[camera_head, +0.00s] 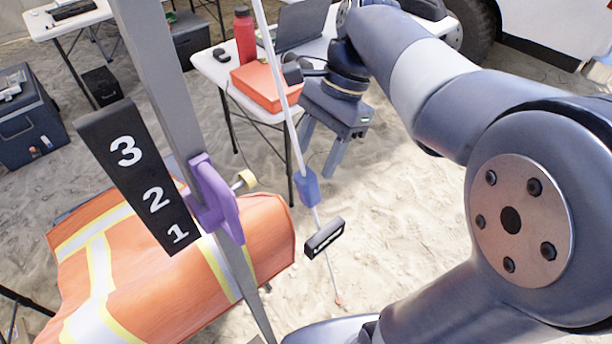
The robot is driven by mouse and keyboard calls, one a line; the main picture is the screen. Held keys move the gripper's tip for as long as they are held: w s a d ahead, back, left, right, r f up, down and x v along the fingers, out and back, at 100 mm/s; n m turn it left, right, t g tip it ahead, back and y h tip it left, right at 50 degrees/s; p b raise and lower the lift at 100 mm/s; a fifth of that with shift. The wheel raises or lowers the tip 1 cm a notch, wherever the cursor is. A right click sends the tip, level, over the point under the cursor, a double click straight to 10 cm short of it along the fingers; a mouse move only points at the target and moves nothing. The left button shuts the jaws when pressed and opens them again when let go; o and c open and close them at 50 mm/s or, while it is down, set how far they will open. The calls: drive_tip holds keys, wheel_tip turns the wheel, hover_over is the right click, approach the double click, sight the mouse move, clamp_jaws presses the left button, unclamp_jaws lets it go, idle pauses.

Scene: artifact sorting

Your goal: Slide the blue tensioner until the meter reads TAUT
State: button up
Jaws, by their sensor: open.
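The blue tensioner (308,189) sits on a thin white guy line (291,125) that slants down to the sand. A small black meter (324,237) with a pale display hangs on the line just below the tensioner. Its reading is too small to make out. My gripper (335,165) is open and empty, its two fingers pointing down. In the picture it is above and to the right of the tensioner, apart from it.
A grey pole (165,75) carries a black number plate (130,165) marked 1 to 3 and a purple clamp (216,205) with a yellow knob. An orange vest (265,235) lies behind. A white table (215,68) holds a red bottle (245,38), orange case (262,85) and laptop (305,25).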

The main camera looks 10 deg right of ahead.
sight(310, 171)
drive_tip(key=x, duration=0.6)
drive_tip(key=shift+c, duration=0.3)
clamp_jaws()
